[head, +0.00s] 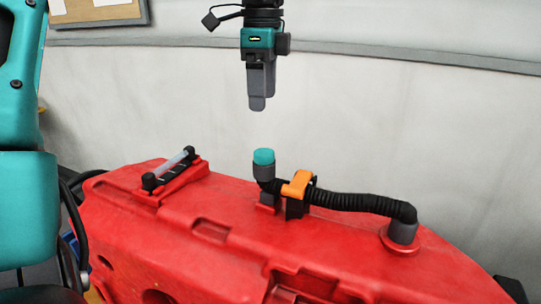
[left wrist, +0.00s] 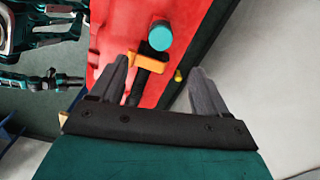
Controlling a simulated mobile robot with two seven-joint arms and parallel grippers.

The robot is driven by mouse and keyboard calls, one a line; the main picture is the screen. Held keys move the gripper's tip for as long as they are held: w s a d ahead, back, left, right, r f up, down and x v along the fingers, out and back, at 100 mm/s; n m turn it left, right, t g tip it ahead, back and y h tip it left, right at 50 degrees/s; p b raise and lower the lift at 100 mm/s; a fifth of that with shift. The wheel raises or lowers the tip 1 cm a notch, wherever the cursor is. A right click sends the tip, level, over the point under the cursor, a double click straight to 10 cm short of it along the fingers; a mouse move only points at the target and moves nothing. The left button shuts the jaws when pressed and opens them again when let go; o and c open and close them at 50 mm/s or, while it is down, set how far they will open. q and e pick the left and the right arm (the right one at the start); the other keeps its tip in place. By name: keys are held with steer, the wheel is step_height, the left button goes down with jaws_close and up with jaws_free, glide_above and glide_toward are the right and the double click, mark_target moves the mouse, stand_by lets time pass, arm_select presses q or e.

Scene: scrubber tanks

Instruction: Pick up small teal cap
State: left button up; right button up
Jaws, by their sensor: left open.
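The small teal cap (head: 263,157) sits upright on the grey end of a black corrugated hose (head: 355,201) on top of the red scrubber tank (head: 330,250). My left gripper (head: 257,104) points down above the cap, with a clear gap between them. In the left wrist view the gripper (left wrist: 160,80) is open and empty, its two fingers spread. The cap (left wrist: 161,35) shows there beyond the fingertips, roughly in line with the space between them. My right gripper is in neither view.
An orange clip (head: 297,184) holds the hose just right of the cap. A black-ended handle (head: 168,170) is on the tank's left part. A grey wall (head: 400,110) stands behind the tank. The space around the cap's top is free.

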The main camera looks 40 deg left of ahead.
arm_select(q)
glide_above(264, 152)
steer(key=f, duration=0.6)
steer(key=shift+s, duration=0.2)
steer(key=shift+w+f, duration=0.2)
steer(key=shift+f, duration=2.8)
steer(key=shift+d, duration=0.1)
steer(key=shift+c, duration=0.3)
steer(key=c, duration=1.2)
steer(key=shift+r, duration=0.15)
steer(key=shift+c, duration=0.2)
